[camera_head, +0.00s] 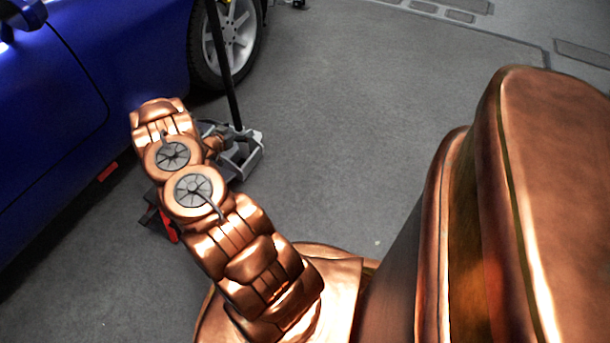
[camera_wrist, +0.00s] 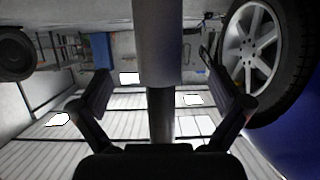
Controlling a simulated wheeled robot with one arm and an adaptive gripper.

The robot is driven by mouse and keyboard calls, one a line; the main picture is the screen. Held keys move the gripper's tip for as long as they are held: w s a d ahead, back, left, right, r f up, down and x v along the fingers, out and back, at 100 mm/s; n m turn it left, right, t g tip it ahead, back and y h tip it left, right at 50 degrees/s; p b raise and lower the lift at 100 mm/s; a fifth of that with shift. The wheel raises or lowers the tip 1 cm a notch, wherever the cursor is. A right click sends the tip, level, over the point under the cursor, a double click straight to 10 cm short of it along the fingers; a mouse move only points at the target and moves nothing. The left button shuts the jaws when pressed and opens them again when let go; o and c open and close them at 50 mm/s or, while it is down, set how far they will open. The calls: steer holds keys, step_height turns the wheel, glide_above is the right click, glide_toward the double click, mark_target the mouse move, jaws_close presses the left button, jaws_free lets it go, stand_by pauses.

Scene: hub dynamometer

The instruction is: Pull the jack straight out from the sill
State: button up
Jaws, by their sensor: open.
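The jack (camera_head: 242,158) stands on the floor beside the blue car, with a grey frame and a tall black handle (camera_head: 222,65). My arm hides part of the jack, and I cannot tell how its far end meets the sill. In the wrist view a grey upright bar (camera_wrist: 157,40), which looks like the jack's handle, runs between my fingers. My gripper (camera_wrist: 160,97) is open, one finger on each side of the bar, with gaps on both sides. In the head view my arm mostly hides the gripper.
The blue car (camera_head: 45,110) fills the left, with its wheel (camera_head: 235,40) behind the jack; the wheel also shows in the wrist view (camera_wrist: 262,50). A red piece (camera_head: 168,228) shows low beside my arm. The grey floor (camera_head: 350,130) to the right is clear.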

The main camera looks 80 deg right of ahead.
steer(key=shift+d+f, duration=0.15)
steer(key=shift+d, duration=0.2)
steer(key=s+a+b, duration=0.1)
steer(key=s+a, duration=0.2)
steer(key=s, duration=1.4)
steer(key=s+a+b, duration=0.1)
steer(key=s+a, duration=0.3)
steer(key=s, duration=1.2)
steer(key=w+p+v, duration=0.1)
steer(key=p+v, duration=1)
steer(key=p, duration=0.1)
steer(key=shift+r, duration=0.3)
stand_by(0.4)
